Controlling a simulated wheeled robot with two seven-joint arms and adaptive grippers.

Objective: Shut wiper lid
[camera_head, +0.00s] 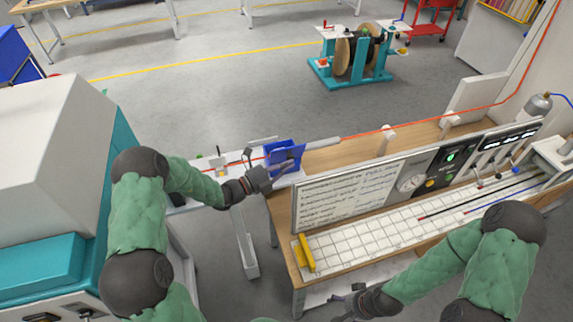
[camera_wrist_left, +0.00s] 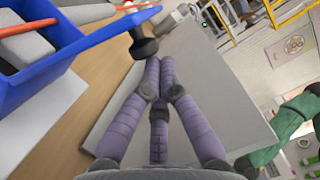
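The blue wiper box (camera_head: 284,154) stands on the small bench at the middle, with the orange cable running through it. In the left wrist view its blue lid (camera_wrist_left: 112,32) is tilted up from the blue box body (camera_wrist_left: 45,75), with grey and light blocks inside. A black knob (camera_wrist_left: 143,46) is at the lid's edge. My left gripper (camera_head: 271,172) is beside the box; in the left wrist view its fingers (camera_wrist_left: 159,63) are together and empty, close to the knob. I cannot tell whether they touch it. My right gripper (camera_head: 343,301) is low in front of the workbench, away from the box.
The workbench (camera_head: 284,222) carries a label board (camera_head: 345,190), a gridded panel (camera_head: 375,238) and a yellow block (camera_head: 306,252). A teal machine (camera_head: 118,150) stands at the left. A cable reel stand (camera_head: 352,55) is on the floor behind, with free floor around it.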

